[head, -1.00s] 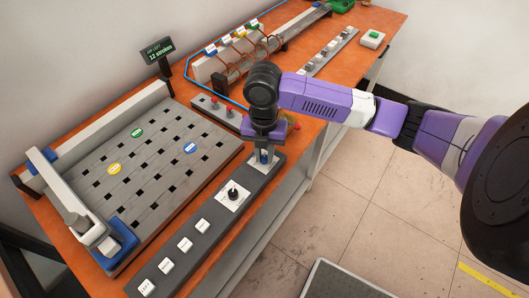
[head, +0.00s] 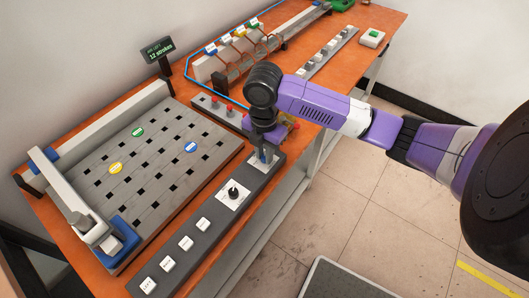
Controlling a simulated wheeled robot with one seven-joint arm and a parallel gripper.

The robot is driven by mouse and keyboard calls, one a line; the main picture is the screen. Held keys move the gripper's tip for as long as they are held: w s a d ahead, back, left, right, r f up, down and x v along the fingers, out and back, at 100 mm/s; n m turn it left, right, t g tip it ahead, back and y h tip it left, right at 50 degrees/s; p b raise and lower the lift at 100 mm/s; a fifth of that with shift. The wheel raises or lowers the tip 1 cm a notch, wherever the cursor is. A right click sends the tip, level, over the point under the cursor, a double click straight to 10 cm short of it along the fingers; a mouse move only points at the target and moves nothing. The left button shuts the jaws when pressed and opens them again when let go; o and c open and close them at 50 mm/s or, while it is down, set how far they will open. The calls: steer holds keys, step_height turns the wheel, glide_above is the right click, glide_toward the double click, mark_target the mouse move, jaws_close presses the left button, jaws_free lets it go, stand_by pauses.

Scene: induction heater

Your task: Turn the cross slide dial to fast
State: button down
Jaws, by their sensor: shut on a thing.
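A long grey control panel (head: 212,221) runs along the front edge of the orange bench. At its far end a small dial sits on a white plate (head: 262,165). My gripper (head: 264,155) points down over this plate and is shut on the dial. The fingers hide most of the dial, so its pointer and the lettering around it cannot be read. A black knob or stick (head: 233,190) on another white plate stands just nearer on the same panel, clear of my gripper.
Several white buttons (head: 185,243) line the near part of the panel. A slotted grey table (head: 150,165) with coloured discs lies to the left. A display (head: 159,51) reads "12 strokes". Open floor lies right.

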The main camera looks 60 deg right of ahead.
mark_target(264, 155)
steer(key=c, duration=1.3)
jaws_free()
step_height(264, 155, up, 8)
steer(key=shift+f+b, duration=0.1)
steer(key=shift+b, duration=0.2)
